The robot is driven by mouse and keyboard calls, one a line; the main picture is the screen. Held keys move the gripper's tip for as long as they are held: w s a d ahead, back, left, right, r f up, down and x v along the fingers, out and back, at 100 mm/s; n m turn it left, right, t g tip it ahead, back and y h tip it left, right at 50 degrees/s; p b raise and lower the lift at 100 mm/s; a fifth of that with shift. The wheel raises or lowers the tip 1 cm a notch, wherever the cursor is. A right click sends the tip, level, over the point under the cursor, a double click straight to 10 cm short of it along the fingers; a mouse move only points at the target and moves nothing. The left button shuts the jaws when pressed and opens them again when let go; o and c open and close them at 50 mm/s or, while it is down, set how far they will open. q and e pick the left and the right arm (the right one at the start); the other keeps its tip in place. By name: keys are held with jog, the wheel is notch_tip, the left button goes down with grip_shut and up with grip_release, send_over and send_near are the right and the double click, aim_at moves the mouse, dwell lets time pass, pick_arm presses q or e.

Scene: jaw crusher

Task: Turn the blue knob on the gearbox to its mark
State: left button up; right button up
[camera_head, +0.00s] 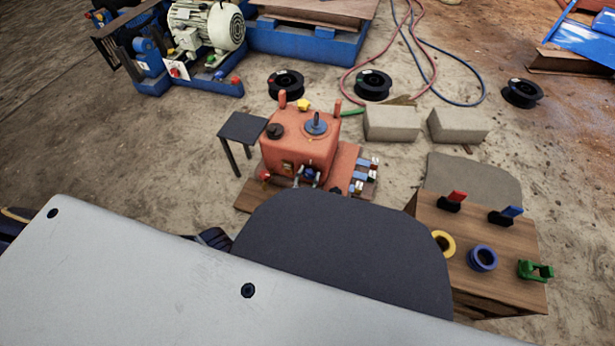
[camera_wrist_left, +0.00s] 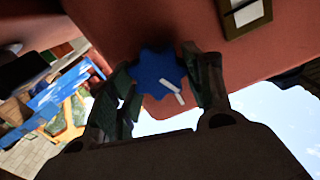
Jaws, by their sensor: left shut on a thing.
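The red gearbox (camera_head: 290,140) stands on a wooden base in the middle of the head view. Its blue knob (camera_head: 309,173) is low on the near face, small and partly covered by the fingers. In the left wrist view the blue knob (camera_wrist_left: 155,68) shows a scalloped rim and a white line near its lower right edge. A short white stroke lies just beyond that line; I cannot tell whether it is the mark. My left gripper (camera_wrist_left: 157,74) is shut on the knob, one finger on each side. It also shows in the head view (camera_head: 308,180). My right gripper is out of view.
My own grey arm covers the lower head view. A small dark table (camera_head: 242,126) stands left of the gearbox. Grey blocks (camera_head: 391,124) lie to its right. A wooden crate (camera_head: 425,212) with rings and coloured parts is at right. Black spools (camera_head: 286,84) lie behind.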

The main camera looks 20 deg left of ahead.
pick_arm(q)
jog(key=shift+d+f+m, duration=0.1)
jog(key=shift+m, duration=2.2)
jog(key=o, duration=1)
jog(key=shift+s, duration=0.3)
jog(key=shift+s, duration=3.45)
